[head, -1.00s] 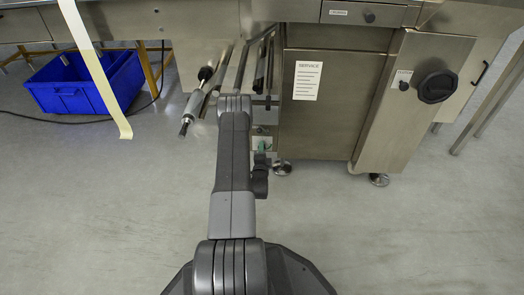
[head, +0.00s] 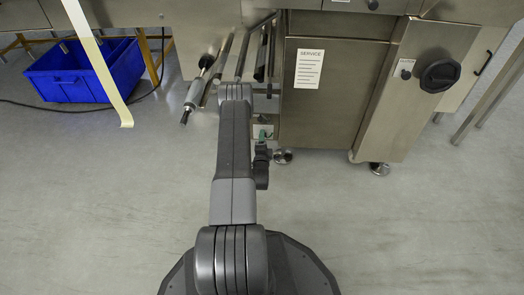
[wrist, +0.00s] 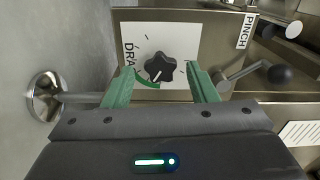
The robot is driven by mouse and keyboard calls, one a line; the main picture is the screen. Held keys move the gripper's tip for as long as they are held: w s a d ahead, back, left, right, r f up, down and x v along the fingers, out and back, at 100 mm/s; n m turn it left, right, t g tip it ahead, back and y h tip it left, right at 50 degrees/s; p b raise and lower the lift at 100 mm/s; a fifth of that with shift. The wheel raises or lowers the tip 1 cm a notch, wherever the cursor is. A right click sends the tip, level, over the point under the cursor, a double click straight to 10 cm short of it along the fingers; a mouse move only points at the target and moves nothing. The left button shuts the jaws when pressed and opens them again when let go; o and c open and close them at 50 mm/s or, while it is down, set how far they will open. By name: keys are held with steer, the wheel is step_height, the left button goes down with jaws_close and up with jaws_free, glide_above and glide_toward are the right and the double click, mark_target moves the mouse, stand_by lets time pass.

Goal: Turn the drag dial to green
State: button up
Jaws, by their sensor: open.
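The drag dial (wrist: 160,68) is a black lobed knob on a white plate marked "DRA…", the rest of the word hidden. A green arc (wrist: 147,84) shows on the plate at the knob's lower left. A pale pointer line on the knob points down-left in the wrist view. My gripper (wrist: 160,88) has green fingers, spread open on either side of the knob, with visible gaps. In the head view my gripper (head: 263,135) is small, in front of the machine's lower left; the dial cannot be made out there.
A lever with a black ball (wrist: 280,74) stands close right of my fingers, near a "PINCH" label (wrist: 245,31). A blue bin (head: 85,75) is at back left. The floor in front is clear.

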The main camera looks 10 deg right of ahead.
steer(key=p+v, duration=0.3)
steer(key=v, duration=1)
steer(key=shift+p, duration=0.35)
steer(key=shift+w, duration=0.15)
steer(key=b+x, duration=0.4)
steer(key=x, duration=1)
steer(key=shift+s, duration=0.25)
